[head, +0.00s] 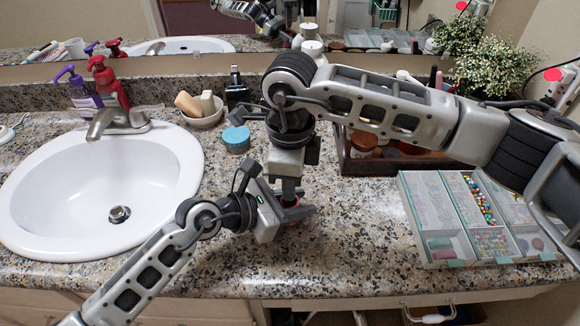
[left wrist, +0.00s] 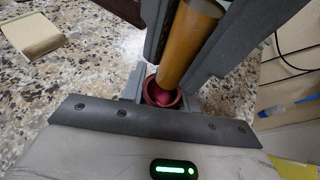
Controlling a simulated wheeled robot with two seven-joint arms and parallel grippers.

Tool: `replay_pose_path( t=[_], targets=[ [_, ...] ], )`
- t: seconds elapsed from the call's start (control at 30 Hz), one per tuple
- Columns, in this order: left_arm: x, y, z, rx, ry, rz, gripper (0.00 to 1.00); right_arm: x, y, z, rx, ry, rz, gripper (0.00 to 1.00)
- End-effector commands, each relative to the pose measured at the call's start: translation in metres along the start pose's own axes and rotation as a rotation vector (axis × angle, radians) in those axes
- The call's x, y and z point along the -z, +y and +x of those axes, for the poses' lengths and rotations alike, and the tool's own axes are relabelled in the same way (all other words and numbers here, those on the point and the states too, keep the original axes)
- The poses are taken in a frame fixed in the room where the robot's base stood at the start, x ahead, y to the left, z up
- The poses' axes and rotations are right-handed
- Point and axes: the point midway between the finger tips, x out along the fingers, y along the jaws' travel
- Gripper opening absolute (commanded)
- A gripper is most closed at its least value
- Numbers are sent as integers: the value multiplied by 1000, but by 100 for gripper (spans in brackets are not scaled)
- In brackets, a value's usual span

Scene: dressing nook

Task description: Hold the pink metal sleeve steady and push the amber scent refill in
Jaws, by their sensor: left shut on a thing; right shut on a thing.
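The pink metal sleeve (left wrist: 162,98) shows in the left wrist view as a round open mouth with a dark pink inside. My left gripper (head: 288,213) is shut on it, low over the counter. The amber scent refill (left wrist: 187,42) is an amber cylinder, shut in my right gripper (head: 291,192), whose grey fingers flank it in the left wrist view. The refill's lower end is at the sleeve's mouth, toward its far side, and looks slightly tilted. I cannot tell whether its end is inside the rim. In the head view the grippers largely hide both parts.
A white sink (head: 60,205) lies left, with pump bottles (head: 110,85) behind. A blue-lidded jar (head: 236,138) and a soap bowl (head: 204,115) stand behind my left arm. A brown tray (head: 365,165) and a bead organizer (head: 440,262) are right. The front counter is clear.

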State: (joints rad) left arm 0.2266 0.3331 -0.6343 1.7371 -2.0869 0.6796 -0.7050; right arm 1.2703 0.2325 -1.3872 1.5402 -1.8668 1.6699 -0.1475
Motion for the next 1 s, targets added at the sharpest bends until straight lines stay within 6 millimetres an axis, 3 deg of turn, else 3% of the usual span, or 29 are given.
replay_pose_path(
  t=[0.47,0.5,0.57,1.0],
  targets=[
    [0,0,0,1,1,0,8,0,0,9,1,0,-1,0],
    [0,0,0,1,1,0,8,0,0,9,1,0,-1,26],
    [0,0,0,1,1,0,8,0,0,9,1,0,-1,42],
    [0,0,0,1,1,0,8,-1,1,9,0,-2,-3,43]
  ],
)
